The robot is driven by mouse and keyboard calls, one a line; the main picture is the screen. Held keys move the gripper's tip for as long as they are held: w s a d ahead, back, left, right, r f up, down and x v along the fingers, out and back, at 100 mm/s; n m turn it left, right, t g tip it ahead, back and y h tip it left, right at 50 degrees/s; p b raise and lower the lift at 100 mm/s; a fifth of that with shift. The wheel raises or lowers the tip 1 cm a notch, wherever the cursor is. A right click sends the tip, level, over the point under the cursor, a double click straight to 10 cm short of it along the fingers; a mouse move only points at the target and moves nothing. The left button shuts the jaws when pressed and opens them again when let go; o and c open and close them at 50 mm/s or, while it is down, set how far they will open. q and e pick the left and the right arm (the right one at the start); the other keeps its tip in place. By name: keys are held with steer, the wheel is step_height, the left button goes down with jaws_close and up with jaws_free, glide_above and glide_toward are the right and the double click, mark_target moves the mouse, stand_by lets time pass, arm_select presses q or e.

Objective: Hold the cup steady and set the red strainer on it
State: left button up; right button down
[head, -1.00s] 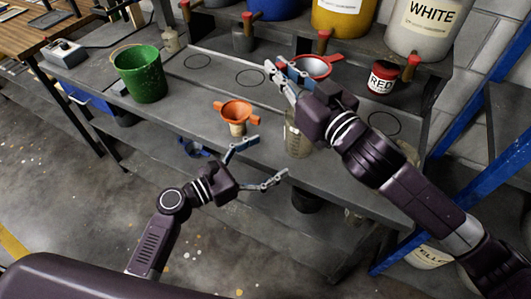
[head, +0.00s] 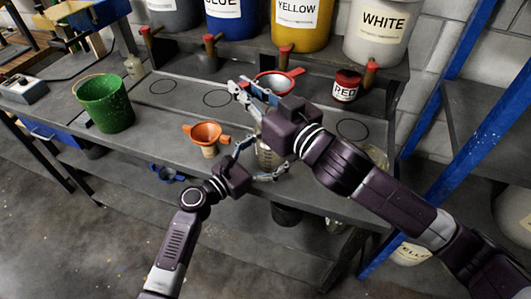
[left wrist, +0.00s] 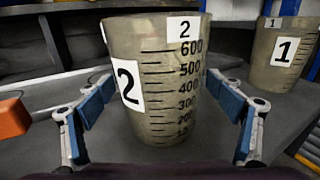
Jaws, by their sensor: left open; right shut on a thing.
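The cup (head: 268,155) is a translucent measuring cup on the bench, partly hidden by my right arm in the head view. In the left wrist view the cup (left wrist: 165,75) is upright, labelled 2, with a scale. My left gripper (head: 262,161) is open with a finger on each side of it; the fingers (left wrist: 160,100) look apart from its wall. The red strainer (head: 276,82) has a pale inside and a red handle pointing right. My right gripper (head: 250,93) is shut on the strainer, farther back than the cup; the grip is partly hidden.
An orange funnel (head: 206,131) stands left of the cup. A second cup, labelled 1, (left wrist: 285,55) is behind right in the wrist view. A green bucket (head: 106,104) stands left, a red paint tin (head: 346,86) right. Large paint buckets (head: 378,32) line the back shelf.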

arm_select(q)
steer(key=shift+c, duration=0.4)
steer(key=c, duration=1.2)
steer(key=shift+o, duration=0.2)
arm_select(e)
steer(key=shift+s+d+f+n+g+y, duration=0.15)
steer(key=shift+f+n+g+y, duration=0.15)
steer(key=shift+f+n+y, duration=0.15)
steer(key=shift+s+d+f+n+g+y, duration=0.25)
steer(key=shift+f+n+g+y, duration=0.1)
steer(key=shift+f+g, duration=0.2)
step_height(320, 180, down, 10)
